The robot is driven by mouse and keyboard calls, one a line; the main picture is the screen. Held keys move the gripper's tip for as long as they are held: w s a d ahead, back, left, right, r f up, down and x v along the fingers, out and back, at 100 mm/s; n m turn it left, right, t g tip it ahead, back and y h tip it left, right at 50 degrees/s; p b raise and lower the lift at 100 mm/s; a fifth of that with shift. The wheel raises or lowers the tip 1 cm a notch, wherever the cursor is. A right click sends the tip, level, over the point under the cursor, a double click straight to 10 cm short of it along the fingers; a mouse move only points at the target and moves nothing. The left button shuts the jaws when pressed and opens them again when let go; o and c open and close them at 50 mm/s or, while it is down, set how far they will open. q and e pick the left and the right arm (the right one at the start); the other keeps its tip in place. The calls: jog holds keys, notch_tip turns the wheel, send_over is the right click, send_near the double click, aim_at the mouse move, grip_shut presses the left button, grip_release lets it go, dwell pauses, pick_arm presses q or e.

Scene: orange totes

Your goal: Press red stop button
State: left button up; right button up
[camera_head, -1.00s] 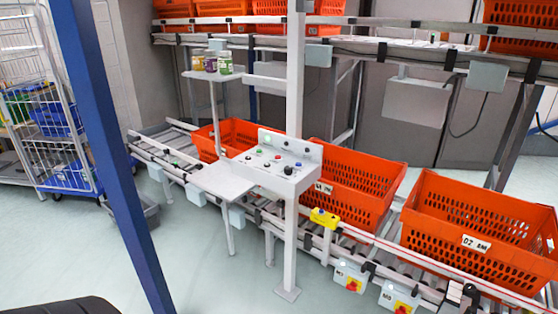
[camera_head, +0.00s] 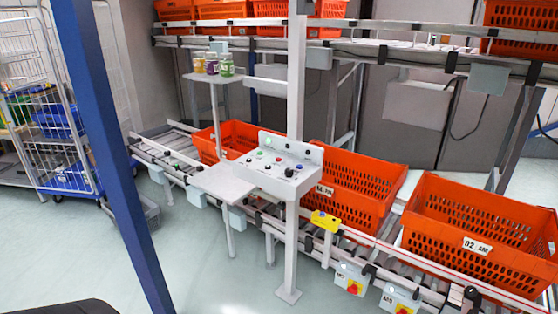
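A grey control panel (camera_head: 275,178) stands on a post in the middle of the view, with a sloped face and an upright back plate. The buttons are too small for me to read any labels. Neither of my grippers is in view.
Orange totes, such as the right tote (camera_head: 480,230), sit on the roller conveyor behind the panel. A yellow box (camera_head: 325,220) is on the rail. A blue post (camera_head: 105,150) crosses the left foreground. A wire cart (camera_head: 50,130) stands left.

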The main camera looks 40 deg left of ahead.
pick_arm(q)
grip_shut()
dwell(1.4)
